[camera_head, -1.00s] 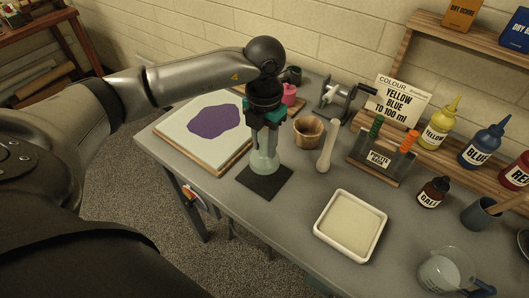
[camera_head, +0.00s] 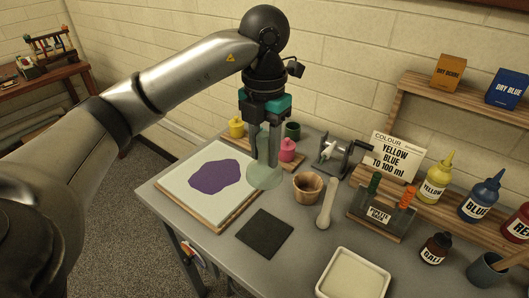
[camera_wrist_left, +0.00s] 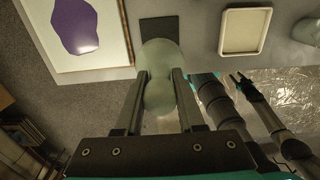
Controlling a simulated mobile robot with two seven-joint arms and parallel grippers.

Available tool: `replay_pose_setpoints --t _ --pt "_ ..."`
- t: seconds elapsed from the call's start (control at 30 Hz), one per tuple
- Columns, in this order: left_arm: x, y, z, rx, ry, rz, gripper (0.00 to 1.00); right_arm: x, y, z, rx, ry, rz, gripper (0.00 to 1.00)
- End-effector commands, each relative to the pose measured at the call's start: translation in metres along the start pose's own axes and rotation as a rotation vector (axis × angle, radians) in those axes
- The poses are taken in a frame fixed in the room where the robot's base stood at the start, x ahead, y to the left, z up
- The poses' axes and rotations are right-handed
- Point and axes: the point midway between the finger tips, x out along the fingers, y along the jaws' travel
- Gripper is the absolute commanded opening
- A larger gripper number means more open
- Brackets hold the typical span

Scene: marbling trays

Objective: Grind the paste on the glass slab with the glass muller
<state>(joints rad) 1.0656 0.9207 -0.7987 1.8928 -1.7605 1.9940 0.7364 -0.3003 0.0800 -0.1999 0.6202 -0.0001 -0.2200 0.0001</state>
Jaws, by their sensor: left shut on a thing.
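The glass muller (camera_head: 264,177) is pale green and translucent, with a wide round foot. My left gripper (camera_head: 262,158) is shut on its handle and holds it upright, foot down, above the table. The muller also shows between the fingers in the wrist view (camera_wrist_left: 160,62). The glass slab (camera_head: 177,188) lies on a wooden-edged board at the left of the table. The purple paste (camera_head: 215,176) is a flat irregular patch on it. The muller is to the right of the paste, not over it. A dark arm with a forked end, perhaps my right gripper (camera_wrist_left: 238,77), shows small in the wrist view.
The dark square mat (camera_head: 265,234) is bare. Yellow (camera_head: 236,127) and pink (camera_head: 287,149) pots are behind. A white tray (camera_head: 326,284) is at the front right.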

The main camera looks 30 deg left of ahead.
Motion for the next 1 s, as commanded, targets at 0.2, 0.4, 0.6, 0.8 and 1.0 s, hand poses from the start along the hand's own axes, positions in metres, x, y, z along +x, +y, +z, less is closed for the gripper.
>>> replay_pose_setpoints --t 0.2,0.4,0.6,0.8,1.0 --pt "-0.001 0.0 0.001 0.0 -0.003 -0.001 0.2 0.0 0.0 0.0 0.0 0.0 0.0 0.5" --pt "-0.001 0.0 0.001 0.0 -0.004 -0.001 0.0 0.0 0.0 0.0 0.0 0.0 0.0 0.5" --pt "0.0 -0.001 0.001 0.016 -0.004 -0.001 0.0 0.0 0.0 0.0 0.0 0.0 0.0 0.5" --pt "0.006 -0.008 -0.001 0.22 -0.007 0.002 0.0 0.004 0.0 0.0 0.0 0.0 0.0 0.5" --pt "0.016 -0.02 -0.005 0.621 -0.008 0.008 0.0 0.009 0.0 0.001 0.0 0.0 0.0 0.5"
